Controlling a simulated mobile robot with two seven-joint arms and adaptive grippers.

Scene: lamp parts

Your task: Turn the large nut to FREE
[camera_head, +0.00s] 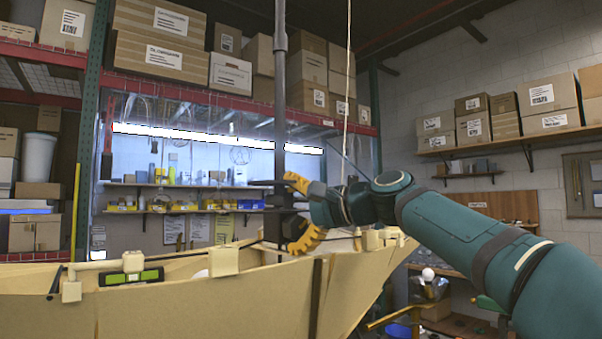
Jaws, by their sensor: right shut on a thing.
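A dark vertical pole (281,90) rises through the middle of the view above a large tan panelled shade (190,305). Dark collar-like parts sit on the pole just above the shade's rim; the large nut (279,200) appears to be among them, partly hidden by my gripper. My right gripper (284,212), with yellow-and-black fingers, reaches in from the right and is shut on the dark part at the pole, one finger above the other. I cannot read any FREE mark or tell the nut's turn. My left gripper is out of view.
A green level-like piece (131,277) is on the shade's front left rim, beside pale blocks (224,261). A light bulb (428,274) shows below my right arm. Shelves with cardboard boxes (163,57) stand behind. A thin cord (347,80) hangs right of the pole.

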